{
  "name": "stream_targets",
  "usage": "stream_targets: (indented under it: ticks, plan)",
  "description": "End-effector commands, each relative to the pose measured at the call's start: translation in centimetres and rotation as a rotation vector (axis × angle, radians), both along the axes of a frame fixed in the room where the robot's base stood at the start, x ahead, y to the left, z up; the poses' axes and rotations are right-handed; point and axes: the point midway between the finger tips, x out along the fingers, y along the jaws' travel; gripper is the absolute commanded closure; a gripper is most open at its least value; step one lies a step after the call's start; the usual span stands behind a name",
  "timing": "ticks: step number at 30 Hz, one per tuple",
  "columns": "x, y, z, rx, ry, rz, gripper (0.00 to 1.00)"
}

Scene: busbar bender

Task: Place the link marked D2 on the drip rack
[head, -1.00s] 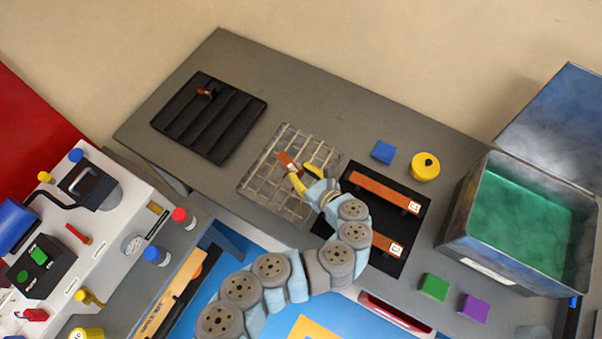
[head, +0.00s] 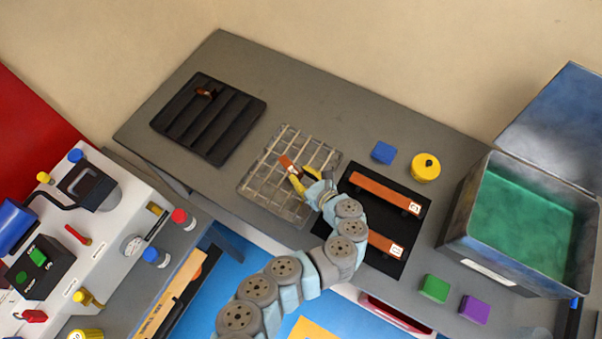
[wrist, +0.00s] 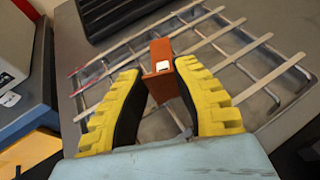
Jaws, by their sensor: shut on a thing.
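My gripper (head: 304,178) has yellow fingers and is shut on a copper link (head: 287,163). In the wrist view the link (wrist: 160,82) stands between the fingertips (wrist: 160,72), with a white label facing the camera. The mark on this label cannot be read. The drip rack (head: 262,188) is a metal wire grid over a shallow tray, and it also shows in the wrist view (wrist: 245,47). The link is over the grid; I cannot tell whether it touches the bars.
A black tray (head: 345,205) right of the rack holds two labelled copper bars (head: 385,192). A black slotted rack (head: 205,125) with a small copper piece stands at the left. A green-filled tank (head: 530,215), a yellow round object (head: 425,166) and a blue block (head: 382,152) are to the right.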

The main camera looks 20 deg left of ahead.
Motion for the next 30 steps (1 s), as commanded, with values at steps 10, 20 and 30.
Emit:
stream_targets:
  ticks: [10,20,30]
  plan:
    - [0.1,0.0,-0.1,0.0,-0.002,-0.001,0.63]
    - [0.1,-0.1,0.0,0.0,-0.002,-0.001,0.51]
    - [-1.0,-1.9,0.9,-0.002,-0.003,-0.004,0.51]
